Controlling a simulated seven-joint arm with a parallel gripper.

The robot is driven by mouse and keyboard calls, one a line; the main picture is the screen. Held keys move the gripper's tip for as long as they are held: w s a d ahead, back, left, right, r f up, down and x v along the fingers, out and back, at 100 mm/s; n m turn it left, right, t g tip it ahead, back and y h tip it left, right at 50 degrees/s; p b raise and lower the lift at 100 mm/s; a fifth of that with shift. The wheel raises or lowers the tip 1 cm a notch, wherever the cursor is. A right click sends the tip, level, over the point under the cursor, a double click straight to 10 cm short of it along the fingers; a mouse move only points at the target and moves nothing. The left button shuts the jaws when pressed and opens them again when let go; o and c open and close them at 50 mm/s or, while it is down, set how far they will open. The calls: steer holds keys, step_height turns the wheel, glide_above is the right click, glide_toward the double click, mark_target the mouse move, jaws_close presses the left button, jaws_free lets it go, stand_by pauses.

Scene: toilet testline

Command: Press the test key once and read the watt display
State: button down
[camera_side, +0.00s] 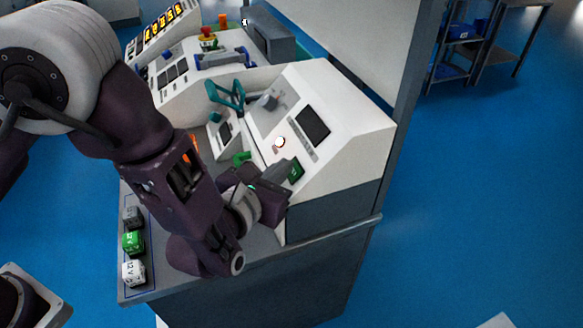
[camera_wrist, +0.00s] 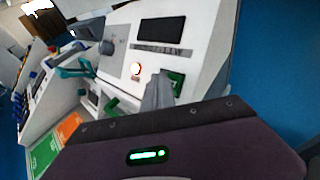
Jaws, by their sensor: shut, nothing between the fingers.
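A white console with a sloped face (camera_side: 345,110) stands on the bench. Its dark rectangular display (camera_side: 312,125) looks blank; it also shows in the wrist view (camera_wrist: 161,30). A round button or lamp (camera_side: 279,142) glows white-orange on the face below the display, also in the wrist view (camera_wrist: 136,69). I cannot tell whether it is the test key. A green piece with a white mark (camera_side: 297,171) sits lower on the face. My gripper (camera_wrist: 162,80) is shut and empty, its grey fingertips close to the green piece, below and right of the glowing button. Contact is unclear.
Grey, green and white cubes (camera_side: 133,243) stand along the bench's left edge. A teal forked holder (camera_side: 227,94) and a grey knob (camera_wrist: 106,47) are left of the display. Another console with orange digits (camera_side: 165,22) stands behind.

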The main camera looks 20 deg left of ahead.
steer(key=shift+s+a+r, duration=0.35)
steer(key=shift+s+r, duration=0.05)
steer(key=shift+r, duration=0.15)
steer(key=r, duration=0.1)
steer(key=s+a+r, duration=0.2)
steer(key=shift+s+a+r, duration=0.25)
stand_by(0.4)
stand_by(0.6)
